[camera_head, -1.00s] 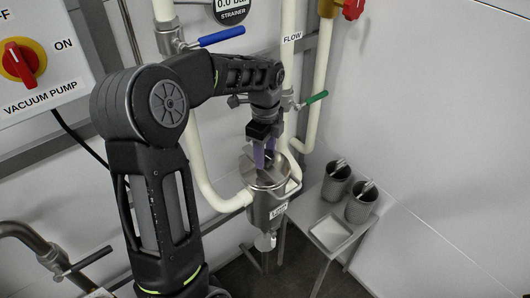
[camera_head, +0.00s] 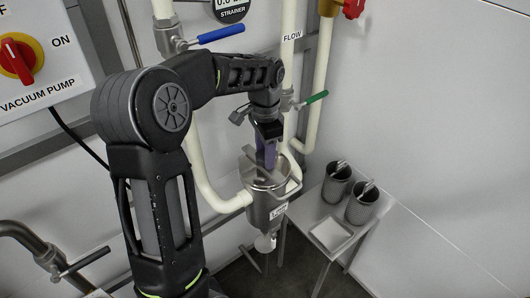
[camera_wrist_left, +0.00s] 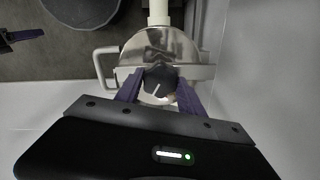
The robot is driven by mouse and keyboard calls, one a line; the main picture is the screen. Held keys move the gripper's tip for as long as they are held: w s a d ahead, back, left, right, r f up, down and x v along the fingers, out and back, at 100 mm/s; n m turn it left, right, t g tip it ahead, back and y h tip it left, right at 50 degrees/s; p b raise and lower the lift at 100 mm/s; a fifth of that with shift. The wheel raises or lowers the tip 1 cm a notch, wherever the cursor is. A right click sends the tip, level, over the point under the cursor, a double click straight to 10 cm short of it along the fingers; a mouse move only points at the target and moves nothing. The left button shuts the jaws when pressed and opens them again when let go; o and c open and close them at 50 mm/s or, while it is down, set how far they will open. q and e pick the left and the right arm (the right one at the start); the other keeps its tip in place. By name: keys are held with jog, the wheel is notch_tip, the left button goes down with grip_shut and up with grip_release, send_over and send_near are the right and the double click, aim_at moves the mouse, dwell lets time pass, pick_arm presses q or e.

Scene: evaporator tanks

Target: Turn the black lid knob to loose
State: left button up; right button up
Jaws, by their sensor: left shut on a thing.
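The black lid knob (camera_wrist_left: 160,80), with a pale pointer line, sits on top of the steel strainer lid (camera_wrist_left: 178,47). In the left wrist view my left gripper (camera_wrist_left: 160,88) has its two purple fingers on either side of the knob, shut on it. In the head view the left gripper (camera_head: 266,160) points down onto the lid of the steel strainer pot (camera_head: 268,208), and its fingers hide the knob.
A blue-handled valve (camera_head: 220,35) and a green-handled valve (camera_head: 312,98) are on the pipes near the arm. A small table with two grey cups (camera_head: 361,205) and a white tray (camera_head: 331,234) stands to the right. A vacuum pump switch (camera_head: 17,60) is at upper left.

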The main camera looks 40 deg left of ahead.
pick_arm(q)
jog(key=n, duration=1.1)
jog(key=shift+n, duration=0.4)
jog(key=n, duration=1.2)
jog(key=shift+p, duration=0.35)
jog(key=o, duration=1.4)
jog(key=shift+c, duration=0.2)
